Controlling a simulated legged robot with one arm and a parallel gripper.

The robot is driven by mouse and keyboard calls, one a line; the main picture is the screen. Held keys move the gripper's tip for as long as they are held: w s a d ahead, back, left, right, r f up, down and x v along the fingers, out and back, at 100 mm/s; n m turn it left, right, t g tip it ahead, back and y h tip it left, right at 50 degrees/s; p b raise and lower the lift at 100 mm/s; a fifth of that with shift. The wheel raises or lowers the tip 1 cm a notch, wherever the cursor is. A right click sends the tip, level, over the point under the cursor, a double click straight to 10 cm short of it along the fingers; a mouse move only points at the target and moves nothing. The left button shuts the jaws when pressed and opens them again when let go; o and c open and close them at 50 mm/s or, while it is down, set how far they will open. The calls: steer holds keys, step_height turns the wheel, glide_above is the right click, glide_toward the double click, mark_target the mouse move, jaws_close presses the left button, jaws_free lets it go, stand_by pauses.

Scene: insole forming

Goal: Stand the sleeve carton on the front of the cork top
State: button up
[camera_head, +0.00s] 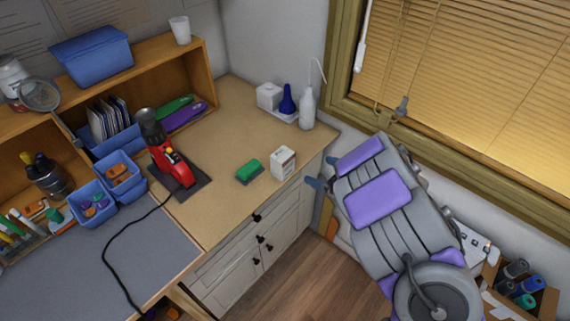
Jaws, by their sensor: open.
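A small white carton with printed marks (283,163), which looks like the sleeve carton, stands upright on the tan cork top (232,124), close to its front edge. My gripper (318,184) is at the right, just beyond the front edge of the cork top and lower right of the carton. It is open and apart from the carton. Only a blue-grey fingertip shows clearly; my grey and purple arm hides most of the rest.
A green-topped block (249,171) lies left of the carton. A red tool (174,164) stands on a dark pad farther left. A white bottle (307,108), blue bulb (287,100) and white box (269,96) stand at the back right. The cork top's middle is clear.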

mark_target(289, 161)
steer(key=shift+y, duration=0.3)
steer(key=x, duration=0.4)
steer(key=b+x, duration=0.1)
steer(key=x, duration=0.4)
steer(key=s+b+x, duration=0.1)
steer(key=x, duration=0.3)
steer(key=shift+a+f, duration=0.15)
steer(key=shift+a, duration=0.35)
steer(key=x, duration=0.1)
steer(key=b+x, duration=0.1)
steer(key=x, duration=0.2)
steer(key=shift+a+f+b, duration=0.1)
steer(key=shift+f+b, duration=0.2)
steer(key=shift+b, duration=0.05)
steer(key=shift+w+a+f, duration=0.1)
steer(key=shift+w+a, duration=0.1)
steer(key=shift+w, duration=0.2)
steer(key=c, duration=1.2)
steer(key=shift+o, duration=0.2)
